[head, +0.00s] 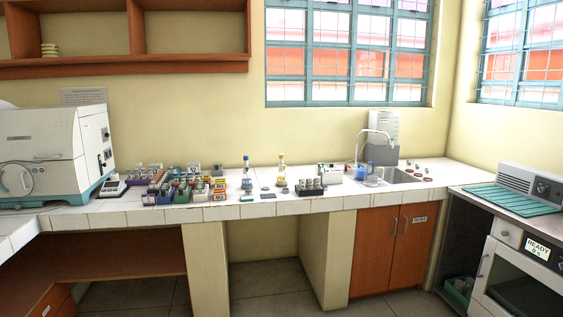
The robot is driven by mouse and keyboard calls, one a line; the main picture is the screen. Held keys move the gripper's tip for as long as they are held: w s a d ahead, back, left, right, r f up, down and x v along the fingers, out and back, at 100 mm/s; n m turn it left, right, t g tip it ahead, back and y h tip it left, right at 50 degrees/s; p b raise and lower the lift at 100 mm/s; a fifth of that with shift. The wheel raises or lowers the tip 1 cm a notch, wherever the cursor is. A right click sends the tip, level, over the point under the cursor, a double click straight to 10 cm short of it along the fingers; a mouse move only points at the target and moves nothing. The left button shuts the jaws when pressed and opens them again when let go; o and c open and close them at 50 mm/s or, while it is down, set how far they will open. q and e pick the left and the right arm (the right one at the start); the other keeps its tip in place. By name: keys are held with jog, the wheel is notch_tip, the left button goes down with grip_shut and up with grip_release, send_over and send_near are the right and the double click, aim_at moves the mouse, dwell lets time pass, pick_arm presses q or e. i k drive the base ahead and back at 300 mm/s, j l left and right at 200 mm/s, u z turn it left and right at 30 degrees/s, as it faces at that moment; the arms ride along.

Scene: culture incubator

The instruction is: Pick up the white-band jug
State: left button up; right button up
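I cannot make out a white band on any vessel at this distance. A clear vessel (372,181) stands on the white tiled counter, just left of the sink. A small blue item (361,172) is close behind it, partly hidden. Either could be a jug, but they are too small to tell. Neither of my grippers shows in the head view.
The white counter (115,218) runs along the wall, crowded with racks and bottles (247,172) left of centre. A white machine (40,150) stands at left. The sink (402,176) is right of centre, the incubator (515,285) far right. The floor below is open.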

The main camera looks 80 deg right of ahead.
aim_at(371, 171)
jog(key=l+z, duration=0.15)
jog(key=z, duration=0.3)
jog(key=l+z, duration=0.15)
jog(key=z, duration=0.3)
jog(key=l+z, duration=0.2)
jog(key=z, duration=0.25)
jog(key=l+z, duration=0.15)
jog(key=z, duration=0.3)
jog(key=l+z, duration=0.15)
jog(key=z, duration=0.3)
jog(key=i+l+z, duration=0.4)
jog(key=l, duration=0.15)
jog(key=i+l+z, duration=0.8)
jog(key=i+l, duration=0.15)
jog(key=i, duration=0.35)
jog(key=i+l, duration=0.15)
jog(key=i, duration=0.3)
